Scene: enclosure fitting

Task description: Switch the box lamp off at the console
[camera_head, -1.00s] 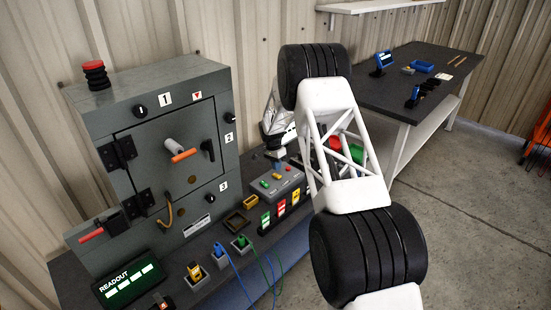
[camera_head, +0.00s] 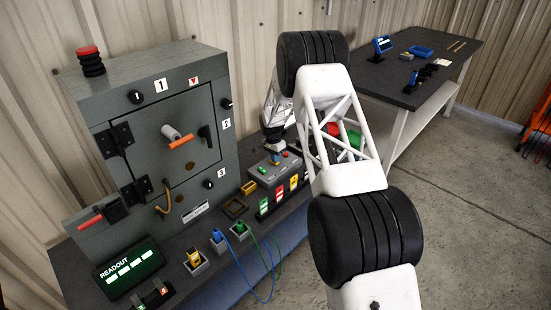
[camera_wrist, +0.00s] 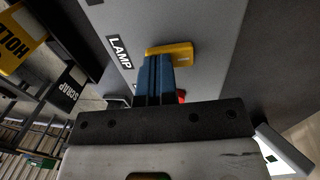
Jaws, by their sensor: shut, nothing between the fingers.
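The grey console (camera_head: 266,178) stands on the bench right of the enclosure, with small coloured controls on its top. In the wrist view its face (camera_wrist: 205,22) carries a LAMP label (camera_wrist: 121,52) beside a yellow switch piece (camera_wrist: 180,50). My gripper (camera_wrist: 155,62) is shut and empty. Its blue fingertips are right at the yellow piece, overlapping it in the picture; I cannot tell whether they touch. In the head view my gripper (camera_head: 275,158) is low over the console and hides part of it. A red-topped black stack (camera_head: 90,61) sits on the enclosure; whether it is lit is unclear.
The grey enclosure (camera_head: 206,85) has its door closed. A readout (camera_head: 130,270) and several sockets with blue and green cables lie in front. Coloured cards (camera_head: 278,197) stand by the console. A red part (camera_wrist: 182,96) is close to my fingers. Another table (camera_head: 425,85) stands behind.

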